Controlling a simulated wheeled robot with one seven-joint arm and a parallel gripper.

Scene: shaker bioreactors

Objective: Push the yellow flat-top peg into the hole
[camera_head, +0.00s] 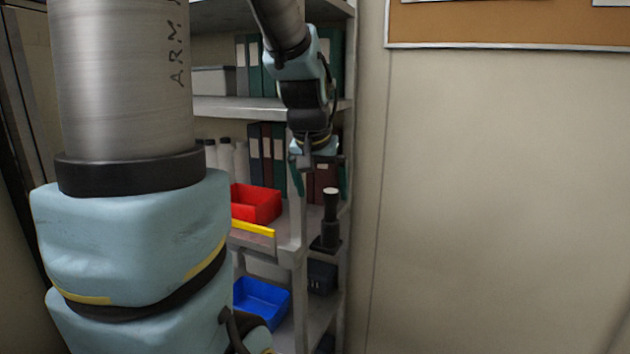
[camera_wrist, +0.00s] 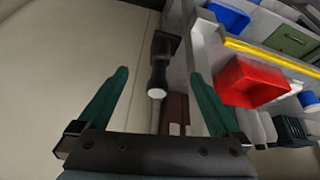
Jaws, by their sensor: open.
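My gripper (camera_head: 320,180) is open in the head view, its two dark green fingers pointing down at the right end of the shelf. In the wrist view my gripper (camera_wrist: 160,74) shows its fingers spread wide with nothing held. A black upright post on a square base (camera_head: 331,228), with a pale round top, stands below the fingers. The post also shows in the wrist view (camera_wrist: 159,68), between the fingers and apart from both. I cannot make out a yellow flat-top peg or a hole in either view.
A red bin (camera_head: 256,204) sits on the shelf left of the post, behind a yellow edge strip (camera_head: 253,229). A blue bin (camera_head: 262,302) is lower down. Binders (camera_head: 268,150) and white bottles (camera_head: 226,158) stand behind. A bare wall (camera_head: 500,200) is at right.

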